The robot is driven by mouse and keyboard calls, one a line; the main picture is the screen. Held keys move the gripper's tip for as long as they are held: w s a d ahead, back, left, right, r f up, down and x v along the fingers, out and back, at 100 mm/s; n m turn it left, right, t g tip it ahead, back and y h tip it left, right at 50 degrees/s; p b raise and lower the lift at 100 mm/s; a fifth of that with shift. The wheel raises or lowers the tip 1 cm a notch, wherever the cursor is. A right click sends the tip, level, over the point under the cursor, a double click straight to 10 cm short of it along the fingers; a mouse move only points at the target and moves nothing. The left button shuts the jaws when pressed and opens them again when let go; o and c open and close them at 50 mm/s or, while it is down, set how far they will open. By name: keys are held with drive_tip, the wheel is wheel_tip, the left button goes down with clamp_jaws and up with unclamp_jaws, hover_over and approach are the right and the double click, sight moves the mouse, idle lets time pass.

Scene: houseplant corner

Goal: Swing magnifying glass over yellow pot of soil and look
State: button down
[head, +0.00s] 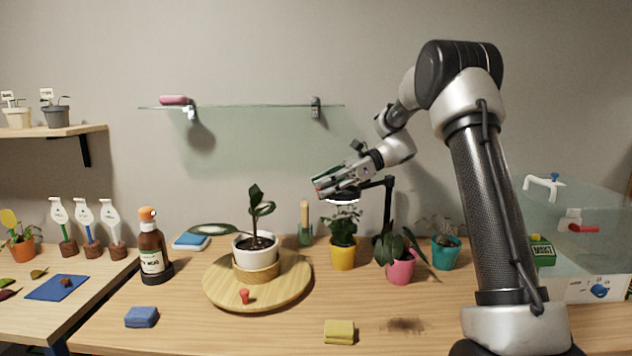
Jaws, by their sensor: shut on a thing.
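The yellow pot (343,257) stands upright on the wooden table, right of the round board, with a leafy green plant (346,226) in it. Its soil is hard to make out at this size. The magnifying glass (342,201) is a dark-rimmed round head with a bright white underside, on a black jointed stand (389,199) that rises behind the pink pot. The head is above the yellow pot's plant, close to its top leaves. My gripper (319,187) reaches in from the right and is shut at the head's rim; the exact contact is partly hidden.
The pink pot (400,270) and teal pot (446,256) stand close on the right. The round wooden board (222,290) with a white pot (255,248) is left. A brown bottle (152,252), blue sponge (141,317) and yellow sponge (339,332) are nearby. A glass shelf (250,106) hangs behind.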

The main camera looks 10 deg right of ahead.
drive_tip(key=shift+s+d+n+g, duration=0.25)
drive_tip(key=shift+s, duration=0.2)
drive_tip(key=shift+s+d+n+g, duration=0.25)
drive_tip(key=shift+s, duration=0.2)
drive_tip(key=c, duration=1.3)
unclamp_jaws()
drive_tip(key=shift+c, duration=0.2)
drive_tip(key=v, duration=1.2)
